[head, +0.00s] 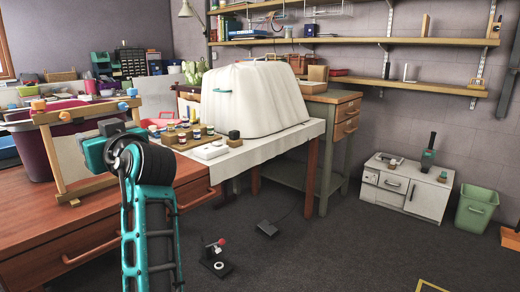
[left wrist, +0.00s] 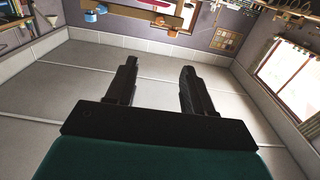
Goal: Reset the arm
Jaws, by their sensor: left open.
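My left arm (head: 150,215), teal with a black joint, rises from the bottom of the head view, in front of the wooden desk. Its wrist end is bent over near the wooden frame on the desk, and its fingers cannot be made out clearly there. In the left wrist view my left gripper (left wrist: 160,68) is open, its two black fingers apart with nothing between them. Behind the fingers are pale panels and the room's walls, tilted in the picture. My right gripper is not in view.
A wooden frame (head: 76,150) and a maroon tub (head: 32,148) stand on the desk (head: 75,226) close to my left arm.

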